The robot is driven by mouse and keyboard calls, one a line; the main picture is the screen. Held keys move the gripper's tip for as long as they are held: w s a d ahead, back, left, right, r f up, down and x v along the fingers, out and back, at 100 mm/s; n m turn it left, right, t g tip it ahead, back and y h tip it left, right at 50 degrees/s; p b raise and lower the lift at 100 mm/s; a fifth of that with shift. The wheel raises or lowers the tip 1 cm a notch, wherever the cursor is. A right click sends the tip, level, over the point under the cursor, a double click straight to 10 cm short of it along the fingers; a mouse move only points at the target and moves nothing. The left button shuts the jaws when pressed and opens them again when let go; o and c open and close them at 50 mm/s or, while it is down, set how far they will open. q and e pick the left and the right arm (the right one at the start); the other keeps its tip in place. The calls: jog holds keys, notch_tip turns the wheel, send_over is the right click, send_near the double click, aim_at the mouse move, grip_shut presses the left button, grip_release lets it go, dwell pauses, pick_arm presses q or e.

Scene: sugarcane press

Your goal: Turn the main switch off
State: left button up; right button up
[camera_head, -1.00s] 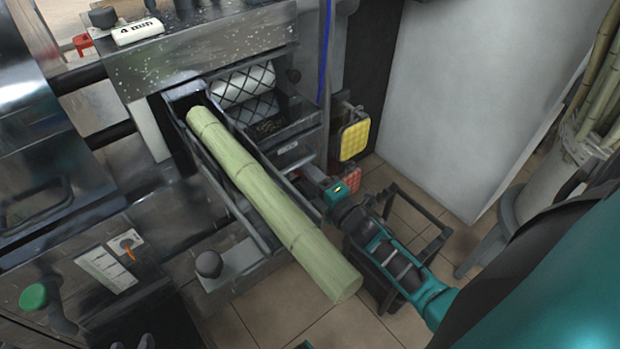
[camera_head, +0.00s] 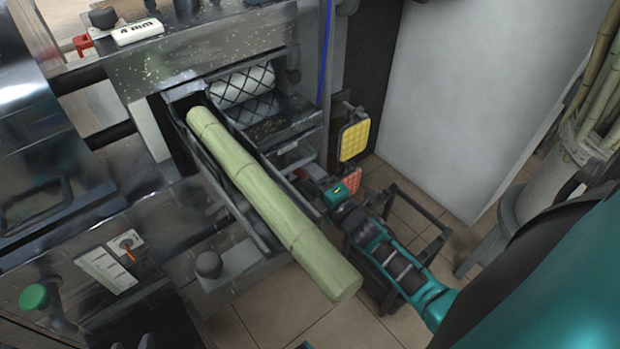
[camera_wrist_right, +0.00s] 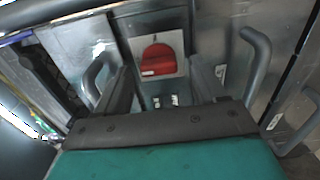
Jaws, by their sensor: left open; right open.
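The red main switch (camera_wrist_right: 157,60) sits on a pale square plate on a metal panel in the right wrist view. Its wide red handle lies roughly level. My right gripper (camera_wrist_right: 159,78) is open, with one dark finger on each side below the switch, and nothing between them is held. I cannot tell whether the fingers touch it. In the head view my right gripper (camera_head: 312,188) reaches in beside the press, partly hidden by the cane, and the switch is not visible there. Only dark tips of my left gripper (camera_head: 130,345) show at the bottom edge.
A thick green cane (camera_head: 270,205) lies in the press chute. A yellow pad (camera_head: 354,140) and a red pad (camera_head: 347,181) are close to my right wrist. A dark stool (camera_head: 400,225) stands below my right arm. Grey curved handles (camera_wrist_right: 258,65) flank the switch.

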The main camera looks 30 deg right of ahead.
jog(key=shift+s, duration=0.1)
pick_arm(q)
jog(key=shift+r+p, duration=0.9)
pick_arm(e)
jog(key=s+d, duration=0.1)
jog(key=s, duration=1.1)
jog(key=shift+s, duration=0.4)
pick_arm(q)
jog(key=s+a+r+y+p, duration=0.1)
jog(key=a+r+p, duration=0.2)
jog(key=r+p, duration=0.3)
jog(key=p, duration=0.4)
jog(key=shift+s, duration=0.35)
pick_arm(e)
jog(key=s+a+r+m+g, duration=0.4)
jog(key=a+r+m+g, duration=0.3)
jog(key=a+m, duration=0.6)
notch_tip(320, 180, up, 2)
jog(key=m, duration=0.3)
jog(key=shift+y, duration=0.3)
pick_arm(q)
jog(key=shift+d, duration=0.15)
pick_arm(e)
jog(key=shift+s+r, duration=0.1)
